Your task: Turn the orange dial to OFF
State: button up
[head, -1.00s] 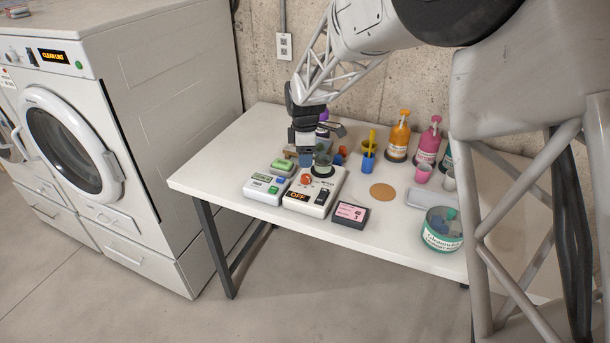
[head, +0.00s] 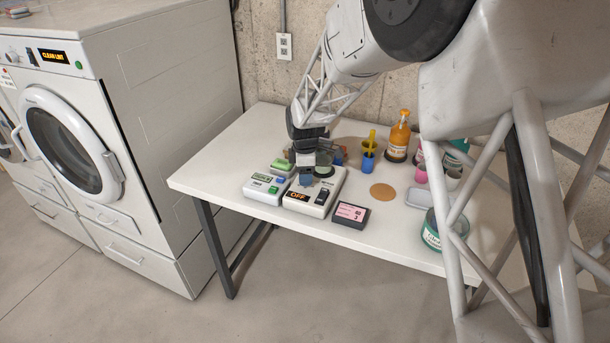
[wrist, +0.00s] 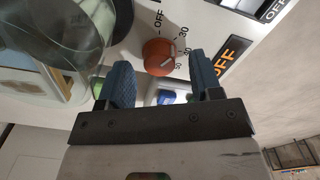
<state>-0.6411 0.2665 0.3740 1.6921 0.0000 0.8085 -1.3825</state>
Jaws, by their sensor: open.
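The orange dial (wrist: 158,52) is on the white device (head: 322,205). It has a pale pointer line, and OFF and number marks are printed around it. The pointer lies toward the number marks, away from the printed OFF at its upper left. The device's orange display (wrist: 223,66) reads OFF. My gripper (wrist: 162,76) is open, with one blue finger to each side of the dial in the wrist view. I cannot tell whether either finger touches it. In the head view my gripper (head: 306,176) is low over the device and hides the dial.
A glass vessel (wrist: 45,35) stands on the device close beside the dial. A smaller white device (head: 265,191) is to the left, and a black-framed pink box (head: 351,213) to the right. A blue cup (head: 368,162) and an orange bottle (head: 399,137) stand behind.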

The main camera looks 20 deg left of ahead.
jog(key=shift+f, duration=0.45)
jog(key=c, duration=0.9)
jog(key=shift+n, duration=0.3)
jog(key=n, duration=0.3)
jog(key=shift+n, duration=0.4)
jog(key=n, duration=0.4)
jog(key=shift+d+n, duration=0.1)
jog(key=shift+n, duration=0.2)
